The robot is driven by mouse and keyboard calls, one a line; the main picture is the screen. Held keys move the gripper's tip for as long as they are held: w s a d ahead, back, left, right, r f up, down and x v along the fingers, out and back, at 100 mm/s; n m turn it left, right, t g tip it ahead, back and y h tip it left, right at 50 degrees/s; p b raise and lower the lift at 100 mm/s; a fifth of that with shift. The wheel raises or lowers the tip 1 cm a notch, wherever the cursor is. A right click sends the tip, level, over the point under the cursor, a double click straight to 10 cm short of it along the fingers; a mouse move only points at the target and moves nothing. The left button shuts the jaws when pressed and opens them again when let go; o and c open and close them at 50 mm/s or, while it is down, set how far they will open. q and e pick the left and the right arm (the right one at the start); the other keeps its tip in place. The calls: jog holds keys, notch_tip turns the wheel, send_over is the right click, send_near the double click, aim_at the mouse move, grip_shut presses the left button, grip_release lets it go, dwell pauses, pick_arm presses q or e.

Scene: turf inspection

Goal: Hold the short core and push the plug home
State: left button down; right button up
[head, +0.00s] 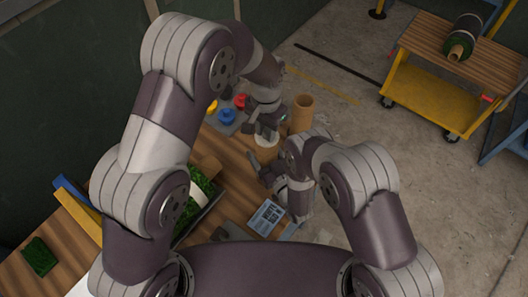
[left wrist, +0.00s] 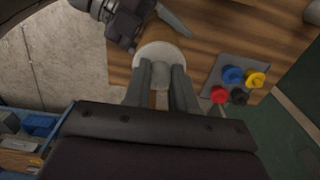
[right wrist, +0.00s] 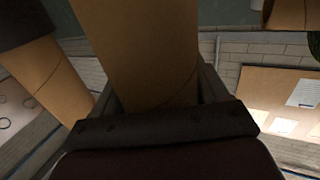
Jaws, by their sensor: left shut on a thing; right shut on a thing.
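The short core (head: 268,156) is a brown cardboard tube, upright above the wooden bench. It fills the middle of the right wrist view (right wrist: 145,50), between the fingers of my right gripper (right wrist: 155,95), which is shut on it. The plug (left wrist: 162,52) is a pale round disc. My left gripper (left wrist: 163,80) is shut on its narrower middle part, pointing down at it. In the head view, the left gripper (head: 267,131) is directly above the core, with the pale plug (head: 265,141) at its top. How deep the plug sits is hidden. The right gripper's body (left wrist: 125,25) also shows beside the plug.
A taller brown tube (head: 302,108) stands close behind the core. A grey tray with red (head: 240,101), blue (head: 227,116) and yellow (head: 212,106) plugs lies to the left. A printed sheet (head: 267,216) lies near the front. A yellow cart (head: 440,95) stands off to the right.

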jog(key=shift+f, duration=0.1)
pick_arm(q)
jog(key=c, duration=0.8)
grip_release()
jog(key=shift+c, duration=0.2)
notch_tip(320, 180, up, 8)
jog(key=shift+s+f, duration=0.1)
jog(key=shift+f, duration=0.1)
pick_arm(e)
jog(key=o, duration=1.1)
jog(key=shift+c, duration=0.2)
pick_arm(q)
jog(key=shift+f, duration=0.1)
pick_arm(e)
jog(key=shift+o, duration=0.9)
jog(key=shift+w, duration=0.15)
jog(key=v, duration=1.2)
